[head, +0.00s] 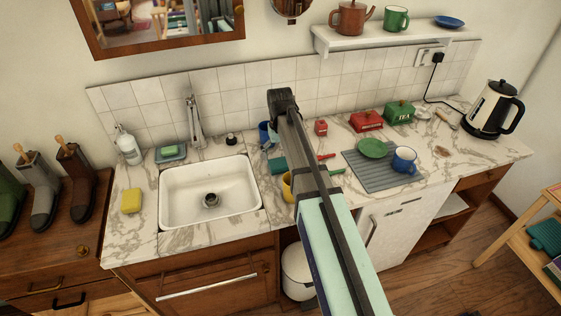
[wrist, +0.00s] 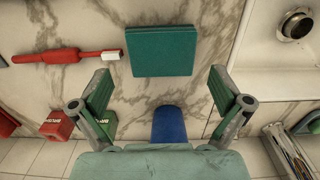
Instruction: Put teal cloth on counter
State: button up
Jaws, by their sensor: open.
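A flat, folded teal square that looks like the teal cloth (wrist: 162,51) lies on the marble counter (wrist: 60,22). It also shows in the head view (head: 278,165), partly hidden behind my arm, to the right of the sink. In the wrist view my gripper (wrist: 165,105) is open, its fingers spread wide, with nothing between the tips but counter. The cloth lies just beyond the fingertips, roughly centred between them and apart from both. In the head view my arm hides most of the gripper.
A blue object (wrist: 168,125) stands near my gripper. A red brush (wrist: 75,56) lies beside the cloth; the sink (head: 210,190) is on the other side. A yellow mug (head: 287,187) is near the front edge. Another teal item (head: 545,237) rests on a wooden rack at right.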

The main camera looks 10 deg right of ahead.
aim_at(280, 162)
notch_tip(280, 162, up, 8)
jog(key=b, duration=0.1)
jog(key=shift+r+b, duration=0.15)
jog(key=shift+b, duration=0.25)
dwell(1.1)
